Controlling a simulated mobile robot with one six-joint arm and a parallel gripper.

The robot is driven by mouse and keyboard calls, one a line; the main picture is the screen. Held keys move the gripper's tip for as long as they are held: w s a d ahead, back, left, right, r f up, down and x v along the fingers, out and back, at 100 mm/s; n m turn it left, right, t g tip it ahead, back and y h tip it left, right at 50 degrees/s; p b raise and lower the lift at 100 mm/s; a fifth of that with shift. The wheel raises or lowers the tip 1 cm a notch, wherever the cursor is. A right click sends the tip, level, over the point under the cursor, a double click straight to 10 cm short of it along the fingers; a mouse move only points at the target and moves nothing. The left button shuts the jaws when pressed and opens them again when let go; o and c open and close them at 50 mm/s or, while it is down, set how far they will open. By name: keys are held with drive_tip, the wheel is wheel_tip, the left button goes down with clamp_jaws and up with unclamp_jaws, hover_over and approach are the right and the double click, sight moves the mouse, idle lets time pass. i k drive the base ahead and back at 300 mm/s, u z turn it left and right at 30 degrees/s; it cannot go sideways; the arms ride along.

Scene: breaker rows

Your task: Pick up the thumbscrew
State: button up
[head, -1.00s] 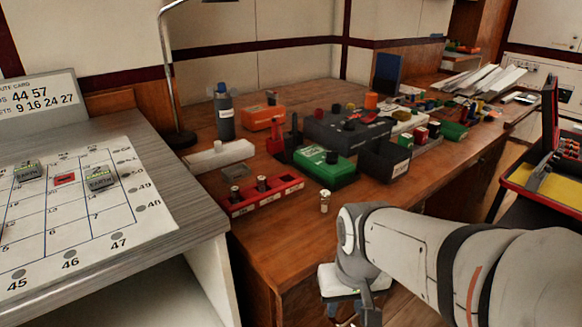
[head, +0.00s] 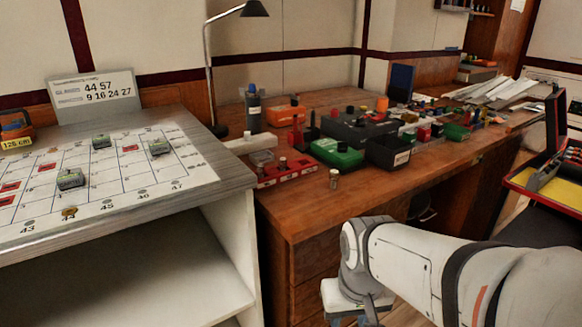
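I cannot tell for certain which thing is the thumbscrew. A small brass-coloured piece (head: 69,212) lies on the front edge of the numbered card, near the 44 mark. A small upright metal piece with a pale top (head: 334,179) stands alone near the front edge of the wooden desk. My gripper (head: 357,318) is at the bottom of the head view, below and in front of the desk edge, mostly cut off by the frame. It is apart from both pieces, and its fingers are too hidden to read.
The numbered card (head: 100,200) with grey blocks and red tiles covers the grey counter at left. The wooden desk (head: 300,212) holds a red rail (head: 286,172), a green box (head: 336,153) and a black bin (head: 388,152). The desk's front strip is mostly clear.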

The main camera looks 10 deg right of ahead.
sight(333, 173)
drive_tip(key=u, duration=2.75)
drive_tip(key=k, duration=1.85)
drive_tip(key=z, duration=1.3)
drive_tip(key=i, duration=1.35)
